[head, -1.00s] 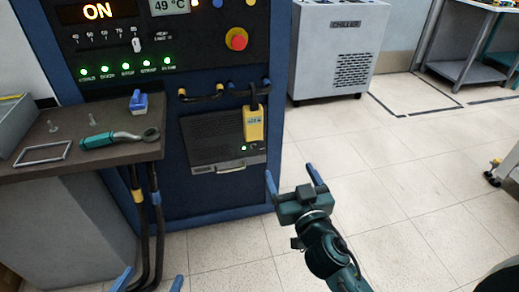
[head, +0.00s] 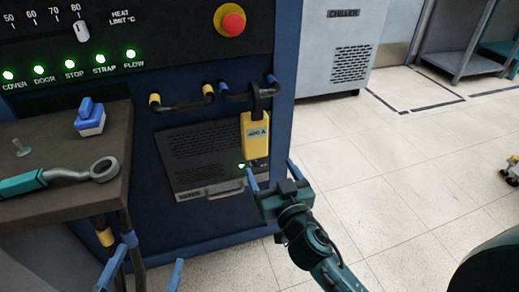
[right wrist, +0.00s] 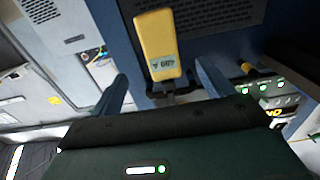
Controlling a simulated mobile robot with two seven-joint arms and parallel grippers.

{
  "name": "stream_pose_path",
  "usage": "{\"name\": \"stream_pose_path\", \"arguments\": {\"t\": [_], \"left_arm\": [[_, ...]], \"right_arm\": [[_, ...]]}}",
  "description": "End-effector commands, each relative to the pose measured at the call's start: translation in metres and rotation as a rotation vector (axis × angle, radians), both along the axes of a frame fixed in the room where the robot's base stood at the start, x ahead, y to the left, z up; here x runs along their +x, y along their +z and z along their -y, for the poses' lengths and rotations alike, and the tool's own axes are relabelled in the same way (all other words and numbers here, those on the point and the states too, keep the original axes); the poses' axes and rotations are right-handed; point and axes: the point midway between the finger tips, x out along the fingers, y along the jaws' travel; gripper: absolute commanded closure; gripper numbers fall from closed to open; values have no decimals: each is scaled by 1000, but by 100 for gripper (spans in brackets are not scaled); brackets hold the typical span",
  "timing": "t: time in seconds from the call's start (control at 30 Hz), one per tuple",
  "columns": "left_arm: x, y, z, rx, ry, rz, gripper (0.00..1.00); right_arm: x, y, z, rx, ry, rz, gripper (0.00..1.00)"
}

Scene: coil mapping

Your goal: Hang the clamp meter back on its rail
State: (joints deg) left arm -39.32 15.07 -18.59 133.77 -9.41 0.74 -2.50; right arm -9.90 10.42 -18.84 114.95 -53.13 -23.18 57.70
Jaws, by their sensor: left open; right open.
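The yellow clamp meter (head: 254,132) hangs upright on the blue cabinet front. Its dark jaw (head: 259,96) overlaps a dark loop with blue ends (head: 235,94); I cannot tell whether it closes around it. My right gripper (head: 271,168) is open and empty, just below and right of the meter in the head view. In the right wrist view the meter (right wrist: 158,45) shows between the two spread fingers (right wrist: 161,72), apart from them. My left gripper (head: 149,262) is open at the lower left, with only its blue fingers in view. I cannot make out a separate rail.
A dark loop with yellow ends (head: 181,103) sits left of the meter. Below is a grey vented panel with a handle (head: 226,190).

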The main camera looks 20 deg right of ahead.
Motion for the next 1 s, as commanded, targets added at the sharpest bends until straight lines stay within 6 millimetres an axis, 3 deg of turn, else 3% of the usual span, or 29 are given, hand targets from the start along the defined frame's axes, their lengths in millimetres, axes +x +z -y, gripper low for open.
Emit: {"name": "stream_pose_path", "arguments": {"t": [0.7,1.0], "left_arm": [[0,-2,-1,-2,2,9,20],[-2,0,5,-11,-20,59,20]], "right_arm": [[107,0,-3,1,-1,2,20],[128,0,-4,-1,-1,0,20]]}}
